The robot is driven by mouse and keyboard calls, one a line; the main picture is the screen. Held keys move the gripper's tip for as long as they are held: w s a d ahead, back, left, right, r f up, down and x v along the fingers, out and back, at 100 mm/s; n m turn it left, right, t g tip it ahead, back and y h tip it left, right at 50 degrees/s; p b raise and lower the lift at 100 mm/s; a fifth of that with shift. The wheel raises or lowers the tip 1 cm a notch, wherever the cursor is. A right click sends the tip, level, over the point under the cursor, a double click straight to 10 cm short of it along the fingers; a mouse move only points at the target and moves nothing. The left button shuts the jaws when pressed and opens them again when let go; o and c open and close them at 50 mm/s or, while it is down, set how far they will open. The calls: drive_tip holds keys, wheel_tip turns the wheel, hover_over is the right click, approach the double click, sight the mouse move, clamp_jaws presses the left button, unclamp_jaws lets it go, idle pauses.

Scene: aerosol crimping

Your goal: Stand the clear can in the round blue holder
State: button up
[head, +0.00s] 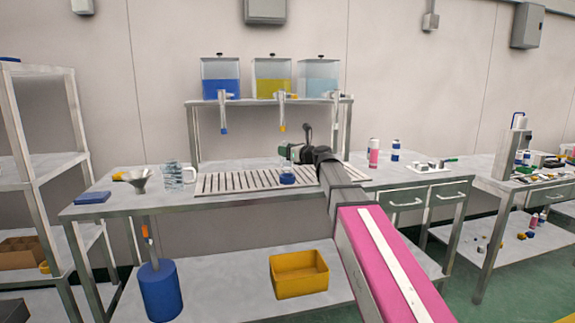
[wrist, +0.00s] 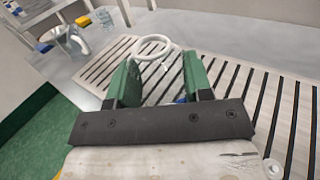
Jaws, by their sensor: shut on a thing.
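My gripper (head: 291,152) has green fingers and shows in the wrist view (wrist: 161,70) with them on either side of the clear can (wrist: 152,47). It is shut on the can, whose pale round rim stands out between the fingertips. The can's clear body is hard to make out. The round blue holder (head: 287,179) sits on the slatted drain tray, just below my gripper in the head view. In the wrist view only a small bit of blue (wrist: 181,99) shows between the fingers. I cannot tell whether the can's base is in the holder or above it.
The slatted tray (head: 218,184) lies on the metal bench. A pink can (head: 374,157) stands to the right.

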sight(287, 162)
drive_tip(key=shift+w+f, duration=0.55)
drive_tip(key=shift+f, duration=0.45)
drive_tip(key=shift+w+f, duration=0.6)
drive_tip(key=shift+f, duration=0.45)
drive_tip(key=shift+w+f, duration=0.55)
drive_tip(key=shift+f, duration=0.45)
drive_tip(key=o, duration=0.9)
drive_tip(key=v, duration=1.2)
